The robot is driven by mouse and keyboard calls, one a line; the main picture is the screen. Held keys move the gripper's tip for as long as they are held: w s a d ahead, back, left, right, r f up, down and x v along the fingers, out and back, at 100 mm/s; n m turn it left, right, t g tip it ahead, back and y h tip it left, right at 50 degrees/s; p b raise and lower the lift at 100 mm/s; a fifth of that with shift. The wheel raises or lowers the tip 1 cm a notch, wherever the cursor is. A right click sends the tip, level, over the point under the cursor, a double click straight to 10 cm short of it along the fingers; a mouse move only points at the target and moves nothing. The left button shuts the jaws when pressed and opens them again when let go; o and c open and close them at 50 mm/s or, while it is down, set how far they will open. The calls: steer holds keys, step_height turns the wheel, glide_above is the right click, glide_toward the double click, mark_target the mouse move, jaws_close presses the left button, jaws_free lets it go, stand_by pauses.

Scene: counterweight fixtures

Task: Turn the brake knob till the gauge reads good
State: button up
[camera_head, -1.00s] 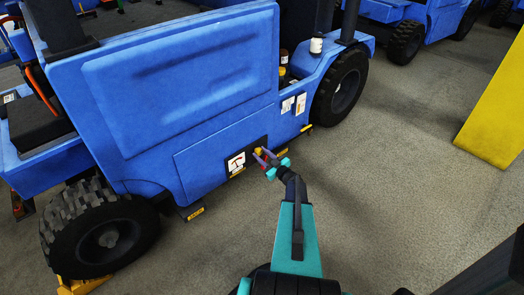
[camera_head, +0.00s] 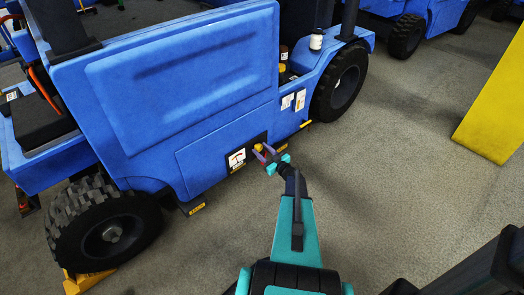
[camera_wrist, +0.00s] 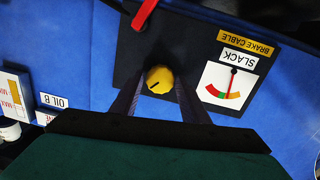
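The yellow brake knob (camera_wrist: 159,79) sits on a black panel (camera_wrist: 128,62) on the blue vehicle's side; it also shows in the head view (camera_head: 258,147). A dark line marks its face. My gripper (camera_wrist: 159,88) is open, with one finger on each side of the knob and a visible gap to each. The gauge (camera_wrist: 219,83) is beside the knob, upside down in the wrist view, with a coloured arc and a needle. The needle points toward the arc's middle part; its exact colour zone is too small to tell. A white label (camera_wrist: 238,58) reads SLACK.
A red lever (camera_wrist: 145,14) stands near the knob, and a yellow BRAKE CABLE label (camera_wrist: 247,44) is at the panel's edge. The blue vehicle (camera_head: 180,80) has large black tyres. A yellow block (camera_head: 493,105) stands at right. Grey floor between is clear.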

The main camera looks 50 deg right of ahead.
steer(key=shift+o, duration=0.8)
steer(key=s+a+p, duration=0.2)
steer(key=s, duration=1.1)
steer(key=shift+s+r, duration=0.3)
steer(key=shift+s, duration=0.05)
